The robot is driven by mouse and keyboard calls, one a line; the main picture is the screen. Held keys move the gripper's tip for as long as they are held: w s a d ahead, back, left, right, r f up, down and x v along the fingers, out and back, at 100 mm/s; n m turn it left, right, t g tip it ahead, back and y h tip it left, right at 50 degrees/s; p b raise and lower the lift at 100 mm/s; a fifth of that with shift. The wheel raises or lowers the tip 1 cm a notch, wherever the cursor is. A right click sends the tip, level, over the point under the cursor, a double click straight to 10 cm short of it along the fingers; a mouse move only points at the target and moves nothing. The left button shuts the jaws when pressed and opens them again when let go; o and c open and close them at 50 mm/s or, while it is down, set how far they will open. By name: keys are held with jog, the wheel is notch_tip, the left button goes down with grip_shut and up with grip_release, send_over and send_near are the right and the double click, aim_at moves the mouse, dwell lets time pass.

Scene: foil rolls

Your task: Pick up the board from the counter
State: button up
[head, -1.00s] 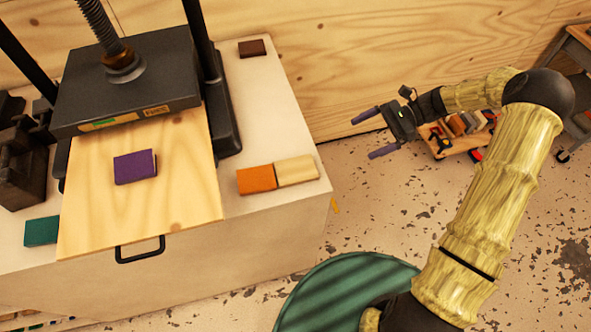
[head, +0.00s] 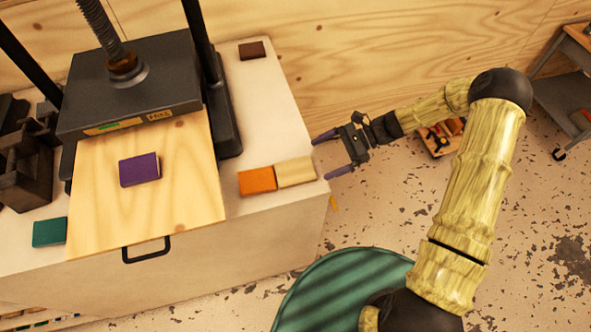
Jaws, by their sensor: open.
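The wooden board (head: 185,205) lies on the white counter (head: 268,122), its far end under the black plate of a screw press (head: 128,98). A black handle (head: 146,250) is on its near edge. A purple book-like block (head: 139,169) lies on the board. My gripper (head: 320,157) is open and empty at the counter's right edge, just right of a cream block (head: 295,172). Its two purple fingers point left, well apart from the board.
An orange block (head: 257,181) lies beside the cream one, between my gripper and the board. A teal block (head: 50,232) lies left of the board and a brown block (head: 251,50) at the back. A toolbox (head: 437,139) stands on the floor.

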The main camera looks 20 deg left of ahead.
aim_at(304, 169)
jog(key=p+x, duration=0.1)
jog(key=x, duration=0.1)
jog(key=p+x, duration=0.1)
jog(key=x, duration=0.1)
jog(key=shift+s+a+f, duration=0.1)
jog(key=shift+s+f, duration=0.05)
jog(key=shift+s, duration=0.25)
jog(key=shift+s+a+f, duration=0.1)
jog(key=shift+a+f, duration=0.1)
jog(key=shift+a, duration=0.05)
jog(key=c, duration=1.1)
jog(key=shift+r, duration=0.1)
notch_tip(304, 169, up, 10)
jog(key=shift+f+b, duration=0.1)
jog(key=shift+b, duration=0.75)
